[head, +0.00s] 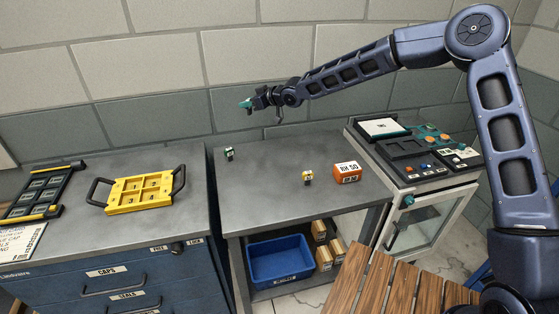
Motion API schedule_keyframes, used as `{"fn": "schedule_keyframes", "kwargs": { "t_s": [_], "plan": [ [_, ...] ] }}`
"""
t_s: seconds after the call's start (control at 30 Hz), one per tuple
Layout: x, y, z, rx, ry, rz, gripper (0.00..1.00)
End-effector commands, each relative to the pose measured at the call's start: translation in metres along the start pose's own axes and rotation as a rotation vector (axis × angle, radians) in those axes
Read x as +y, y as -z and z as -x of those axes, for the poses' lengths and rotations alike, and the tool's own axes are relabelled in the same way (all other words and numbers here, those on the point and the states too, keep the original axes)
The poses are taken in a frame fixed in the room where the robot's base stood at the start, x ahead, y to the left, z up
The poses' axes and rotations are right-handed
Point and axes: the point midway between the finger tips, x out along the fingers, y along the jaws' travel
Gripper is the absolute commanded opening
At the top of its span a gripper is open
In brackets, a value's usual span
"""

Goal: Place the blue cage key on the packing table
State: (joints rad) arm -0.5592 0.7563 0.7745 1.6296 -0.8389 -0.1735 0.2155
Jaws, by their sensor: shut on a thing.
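My gripper (254,103) is raised above the back of a grey-topped table (270,205), which I take to be the packing table. It is shut on a small teal thing (245,104) that sticks out at its left end. The thing is too small to make out as the blue cage key, and the jaws partly hide it. It is well clear of the table top.
An orange box (347,172) marked RH 50 is at the table's right. A blue bin (281,260) and several small boxes are on the shelf below. Left is a blue drawer cabinet (110,285) with a yellow tray (140,193). Right is a control panel (408,148). The table's front left is clear.

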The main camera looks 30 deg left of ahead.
Motion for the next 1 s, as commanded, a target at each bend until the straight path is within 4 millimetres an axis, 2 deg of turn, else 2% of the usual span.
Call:
{"fn": "schedule_keyframes", "kwargs": {
  "t_s": [0.6, 0.7, 1.0],
  "plan": [
    [0.0, -0.119, -0.049, -0.002, 0.0, -0.001, 0.15],
    [0.001, -0.131, -0.054, -0.002, -0.001, -0.001, 0.15],
    [0.0, -0.148, -0.061, -0.002, 0.0, 0.0, 0.15]
  ]
}}
